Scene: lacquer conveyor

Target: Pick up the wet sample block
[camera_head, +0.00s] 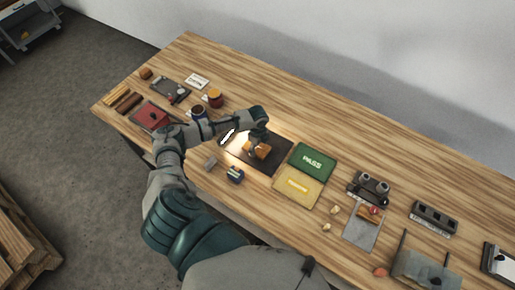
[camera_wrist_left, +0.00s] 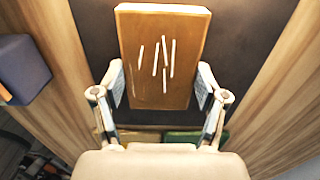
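The sample block (camera_head: 263,151) is an orange-brown block on the dark mat (camera_head: 240,156) at the middle of the table. In the left wrist view the block (camera_wrist_left: 165,45) shows several white streaks on its face. My left gripper (camera_head: 257,146) is low over the block in the head view. In the wrist view the left gripper (camera_wrist_left: 160,85) has its fingers spread, one on each side of the block's near part. The finger pads are very close to the block's sides; whether they touch is not clear. My right gripper is not in view.
Right of the mat lie a green PASS card (camera_head: 313,161) and a yellow card (camera_head: 298,186). A dark blue item (camera_head: 235,175) stands by the mat's near side. The table's back stretch is clear.

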